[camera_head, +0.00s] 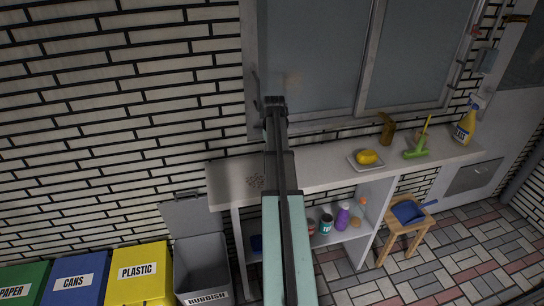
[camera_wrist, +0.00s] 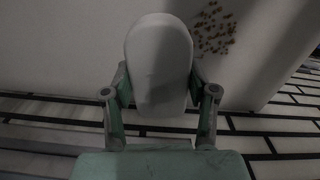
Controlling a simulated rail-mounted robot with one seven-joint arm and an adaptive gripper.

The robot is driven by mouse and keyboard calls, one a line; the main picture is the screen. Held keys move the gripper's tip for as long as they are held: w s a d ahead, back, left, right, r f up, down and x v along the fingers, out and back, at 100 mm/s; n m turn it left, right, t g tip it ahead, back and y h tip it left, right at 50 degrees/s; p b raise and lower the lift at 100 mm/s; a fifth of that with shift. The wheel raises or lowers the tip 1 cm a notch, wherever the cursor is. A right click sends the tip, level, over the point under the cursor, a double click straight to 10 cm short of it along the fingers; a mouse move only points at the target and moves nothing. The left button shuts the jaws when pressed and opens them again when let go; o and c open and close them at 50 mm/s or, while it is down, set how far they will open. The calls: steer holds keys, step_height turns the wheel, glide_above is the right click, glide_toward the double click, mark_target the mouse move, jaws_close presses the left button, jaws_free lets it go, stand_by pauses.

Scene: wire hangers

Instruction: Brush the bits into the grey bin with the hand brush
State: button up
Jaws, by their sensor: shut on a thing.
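The bits (camera_head: 255,182) are a small scatter of dark crumbs on the left end of the pale counter (camera_head: 230,170). They also show at the top right of the wrist view (camera_wrist: 213,28). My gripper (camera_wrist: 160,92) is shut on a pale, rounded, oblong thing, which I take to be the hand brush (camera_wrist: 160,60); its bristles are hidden. The held brush is beside the bits in the wrist view. Whether it touches the counter I cannot tell. In the head view my arm hides gripper and brush. The grey bin (camera_head: 203,265), labelled RUBBISH, stands open below the counter's left end.
Yellow PLASTIC (camera_head: 140,272), blue CANS and green PAPER bins stand left of the grey one. A dish with a yellow sponge (camera_head: 367,157), a green tool (camera_head: 416,152) and a spray bottle (camera_head: 466,125) occupy the counter's right half. A stool holds a blue dustpan (camera_head: 408,211).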

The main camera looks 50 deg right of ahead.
steer(key=shift+s+d, duration=0.15)
steer(key=shift+s, duration=0.05)
steer(key=shift+w, duration=0.1)
steer(key=shift+r, duration=0.1)
step_height(320, 180, down, 7)
steer(key=shift+r+b, duration=0.2)
steer(key=shift+b, duration=1.05)
steer(key=w+a+p, duration=0.1)
steer(key=w+a, duration=0.5)
steer(key=a, duration=0.5)
steer(key=w+a+p, duration=0.1)
steer(key=w+a, duration=0.4)
steer(key=a, duration=0.6)
steer(key=w+a, duration=0.6)
steer(key=a, duration=0.6)
step_height(320, 180, up, 6)
steer(key=p, duration=0.3)
steer(key=shift+r, duration=0.25)
